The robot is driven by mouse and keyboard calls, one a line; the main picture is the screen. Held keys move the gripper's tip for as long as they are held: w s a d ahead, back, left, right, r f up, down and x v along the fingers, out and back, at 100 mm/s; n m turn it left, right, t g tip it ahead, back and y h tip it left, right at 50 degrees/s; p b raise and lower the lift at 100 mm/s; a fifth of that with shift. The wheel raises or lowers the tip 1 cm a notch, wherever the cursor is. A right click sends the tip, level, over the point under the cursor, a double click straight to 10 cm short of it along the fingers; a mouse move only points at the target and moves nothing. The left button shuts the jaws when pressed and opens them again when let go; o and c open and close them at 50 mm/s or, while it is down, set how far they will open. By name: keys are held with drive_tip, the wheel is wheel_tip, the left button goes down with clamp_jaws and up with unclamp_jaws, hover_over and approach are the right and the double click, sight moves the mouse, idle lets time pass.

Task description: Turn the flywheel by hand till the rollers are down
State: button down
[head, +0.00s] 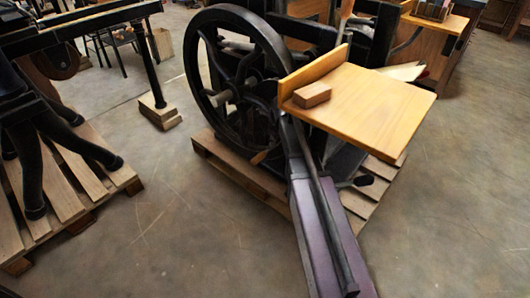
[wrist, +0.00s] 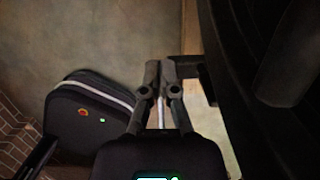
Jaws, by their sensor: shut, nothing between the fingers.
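The large black spoked flywheel (head: 206,82) stands upright on the left side of a black hand press, in the middle of the head view. A short wooden handle (head: 260,157) shows low by the wheel's right side. I cannot make out the rollers clearly. My gripper (wrist: 161,68) is shut and empty in the wrist view, with its fingertips together. A dark bar and a large dark curved part (wrist: 245,90) are close to its right. I cannot tell whether they touch it. My gripper is not clear in the head view.
A wooden feed board (head: 380,95) with a small wooden block (head: 312,95) on it juts right from the press. The press stands on a pallet (head: 235,168). Another pallet (head: 85,175) with black machine legs is at left. Bare concrete floor lies between and at right.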

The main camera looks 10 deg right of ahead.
sight(262, 157)
drive_tip(key=shift+f, duration=0.2)
drive_tip(key=b+x, duration=0.4)
drive_tip(key=w+a+b+x, duration=0.1)
drive_tip(key=b+x, duration=0.2)
drive_tip(key=x, duration=0.1)
drive_tip(key=w+b+x, duration=0.1)
drive_tip(key=b+x, duration=0.3)
drive_tip(key=shift+a+r+b, duration=0.15)
drive_tip(key=shift+r+b, duration=0.05)
drive_tip(key=shift+b, duration=0.1)
drive_tip(key=shift+w+a+f, duration=0.1)
drive_tip(key=shift+w+a, duration=0.1)
